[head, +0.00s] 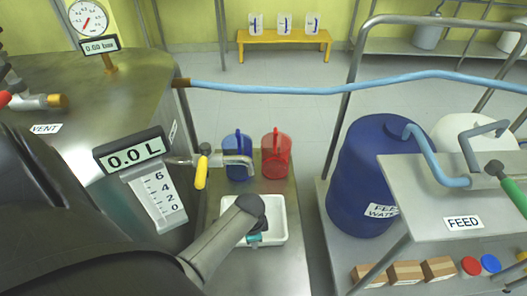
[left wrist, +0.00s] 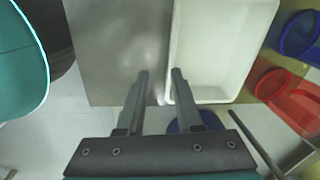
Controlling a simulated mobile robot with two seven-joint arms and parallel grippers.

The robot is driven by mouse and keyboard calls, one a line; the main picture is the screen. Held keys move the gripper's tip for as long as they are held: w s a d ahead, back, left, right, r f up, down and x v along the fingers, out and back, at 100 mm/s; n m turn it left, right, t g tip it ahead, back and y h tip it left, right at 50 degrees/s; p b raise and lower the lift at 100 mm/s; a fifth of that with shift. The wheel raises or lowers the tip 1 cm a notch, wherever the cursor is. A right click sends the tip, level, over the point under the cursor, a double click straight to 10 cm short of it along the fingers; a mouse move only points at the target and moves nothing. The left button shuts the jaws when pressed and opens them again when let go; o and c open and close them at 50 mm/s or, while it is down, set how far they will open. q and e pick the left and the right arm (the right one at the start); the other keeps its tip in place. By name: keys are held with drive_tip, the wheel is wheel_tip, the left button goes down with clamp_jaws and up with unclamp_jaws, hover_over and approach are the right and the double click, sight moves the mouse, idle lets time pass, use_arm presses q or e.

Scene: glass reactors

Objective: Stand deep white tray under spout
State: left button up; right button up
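The white tray (head: 281,232) lies on the metal bench in front of the spout (head: 240,160), nearer to me than the spout's outlet. My left arm and gripper (head: 254,238) are over the tray and hide part of it. In the left wrist view the tray (left wrist: 212,50) fills the upper right. My left gripper (left wrist: 160,82) is open there, its two fingers on either side of the line of the tray's left edge. I cannot tell whether they touch the tray wall. My right gripper is not in view.
A blue jug (head: 231,170) and a red jug (head: 275,160) stand behind the tray. The steel tank (head: 130,85) with a 0.0 L display (head: 130,158) is at left. A blue drum (head: 360,180) stands right, with a walkway between.

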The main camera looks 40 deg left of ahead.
use_arm(q)
drive_tip(key=s+d+r+n+t, duration=0.1)
drive_tip(key=s+d+r+n, duration=0.1)
drive_tip(key=d, duration=0.3)
drive_tip(key=s+d+r+n+t+h, duration=0.1)
drive_tip(key=s+d+r+n, duration=0.2)
drive_tip(key=s+d+n, duration=0.1)
drive_tip(key=shift+s+d, duration=0.65)
drive_tip(key=shift+d, duration=0.2)
idle(0.4)
